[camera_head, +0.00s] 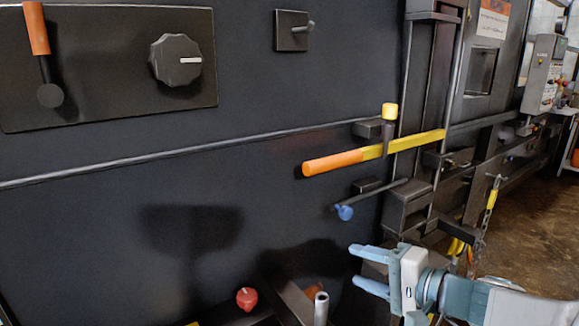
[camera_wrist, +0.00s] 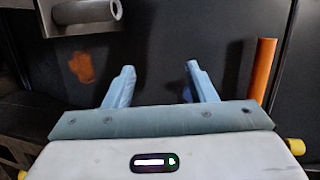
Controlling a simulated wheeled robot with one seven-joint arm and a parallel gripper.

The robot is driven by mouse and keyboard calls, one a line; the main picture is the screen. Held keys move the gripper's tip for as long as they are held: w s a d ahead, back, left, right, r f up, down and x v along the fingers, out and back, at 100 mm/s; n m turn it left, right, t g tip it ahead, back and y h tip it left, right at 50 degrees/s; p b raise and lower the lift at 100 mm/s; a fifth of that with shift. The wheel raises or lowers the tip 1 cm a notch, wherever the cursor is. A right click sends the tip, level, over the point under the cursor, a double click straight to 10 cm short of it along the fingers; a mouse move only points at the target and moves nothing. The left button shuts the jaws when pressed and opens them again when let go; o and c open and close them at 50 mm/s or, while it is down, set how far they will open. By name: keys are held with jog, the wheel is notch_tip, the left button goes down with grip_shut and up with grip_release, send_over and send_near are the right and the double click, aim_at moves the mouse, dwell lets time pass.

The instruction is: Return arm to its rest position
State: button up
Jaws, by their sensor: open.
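My gripper (camera_head: 368,268) is at the lower right of the head view, its two light-blue fingers pointing left toward the dark machine panel. In the wrist view my gripper (camera_wrist: 157,82) shows its fingers spread apart with nothing between them. The gripper is open and empty. My arm comes in from the lower right edge of the head view. The fingers appear below the orange and yellow lever (camera_head: 340,161). The gap between the fingertips and the panel cannot be judged exactly.
A black knob (camera_head: 176,60) and an orange-handled lever (camera_head: 37,30) sit at upper left. A blue-tipped rod (camera_head: 345,211), a red knob (camera_head: 246,298) and a metal post (camera_head: 321,308) are near my gripper. An orange bar (camera_wrist: 262,70) stands right of the fingers. Brown floor (camera_head: 530,235) is open at right.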

jog(key=s+a+f+g, duration=0.1)
jog(key=s+a+f+n+g, duration=0.1)
jog(key=a, duration=0.1)
jog(key=s+a+f+n+g, duration=0.1)
jog(key=s+g, duration=0.1)
jog(key=shift+a+h, duration=0.2)
jog(key=shift+h, duration=0.1)
jog(key=s+d+f+n+g+h+p, duration=0.2)
jog(key=s+d+f+n+g+h, duration=0.2)
jog(key=h, duration=0.6)
jog(key=shift+s+f+n, duration=0.55)
jog(key=shift+s+n, duration=0.85)
jog(key=shift+s, duration=0.2)
